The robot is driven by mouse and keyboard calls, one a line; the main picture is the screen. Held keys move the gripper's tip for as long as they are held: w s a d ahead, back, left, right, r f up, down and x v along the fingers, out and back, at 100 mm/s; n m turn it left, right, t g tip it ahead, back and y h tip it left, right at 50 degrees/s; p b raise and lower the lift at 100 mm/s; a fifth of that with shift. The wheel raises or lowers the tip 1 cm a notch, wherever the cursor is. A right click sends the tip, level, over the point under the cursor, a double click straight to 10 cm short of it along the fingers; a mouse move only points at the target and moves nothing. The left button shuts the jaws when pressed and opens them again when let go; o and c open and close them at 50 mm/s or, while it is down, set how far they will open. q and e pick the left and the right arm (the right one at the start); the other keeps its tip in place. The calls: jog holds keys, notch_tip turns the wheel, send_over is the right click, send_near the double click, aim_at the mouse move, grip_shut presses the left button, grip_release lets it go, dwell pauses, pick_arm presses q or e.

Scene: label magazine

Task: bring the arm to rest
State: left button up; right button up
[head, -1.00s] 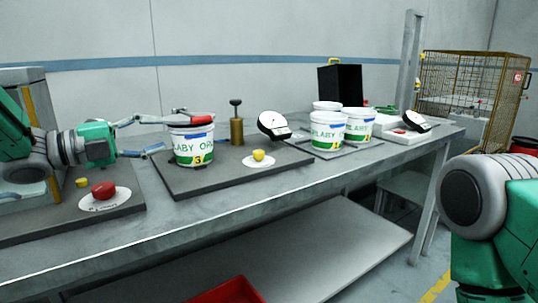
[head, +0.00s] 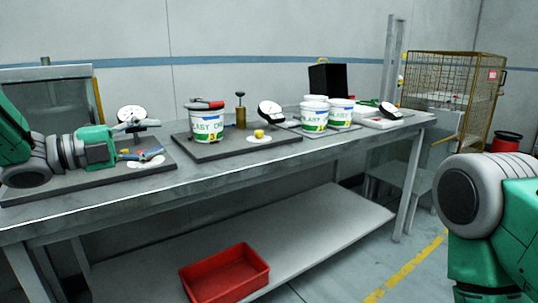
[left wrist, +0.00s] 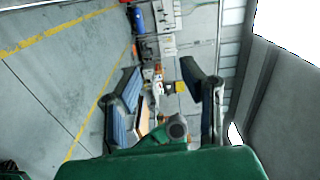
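My left gripper (head: 152,138) reaches in from the left over the bench, with its fingers spread and nothing between them. It is to the left of the white bucket marked 3 (head: 207,126) and apart from it. In the left wrist view the two dark fingers of the left gripper (left wrist: 160,85) stand wide apart, with floor and wall behind. A part of my right arm shows at the right edge of the head view, but its gripper is out of view.
The grey bench (head: 250,172) runs across the view. A dial gauge (head: 270,112) and more white buckets (head: 314,118) stand to the right. A red bin (head: 225,274) sits on the lower shelf. A wire cage (head: 450,85) stands at the far right. Floor in front is clear.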

pick_arm(q)
notch_tip(320, 180, down, 17)
jog(key=n+t+y, duration=0.2)
jog(key=n+y, duration=0.4)
jog(key=n, duration=0.4)
jog(key=s+a+f+n+g+y+p, duration=0.15)
jog(key=s+f+n, duration=0.25)
jog(key=f, duration=0.4)
jog(key=s+f+n+g+y, duration=0.1)
jog(key=s+f+n+y, duration=0.1)
jog(key=s+f+n, duration=0.35)
jog(key=s+a+f+n+g+y, duration=0.1)
jog(key=s+f+n+g, duration=0.1)
jog(key=s+f, duration=0.3)
jog(key=s+a+f+n+g+y+p, duration=0.1)
jog(key=s+f+n+g+y, duration=0.1)
jog(key=s, duration=1.2)
jog(key=s+a+f+n+g+y, duration=0.1)
jog(key=s+f+n+g, duration=0.3)
jog(key=s+f, duration=0.5)
jog(key=shift+s+a+g+y, duration=0.25)
jog(key=shift+s+g+y, duration=0.25)
jog(key=shift+g+y, duration=0.15)
pick_arm(e)
jog(key=r, duration=0.3)
jog(key=shift+w, duration=0.35)
pick_arm(q)
jog(key=shift+w, duration=0.15)
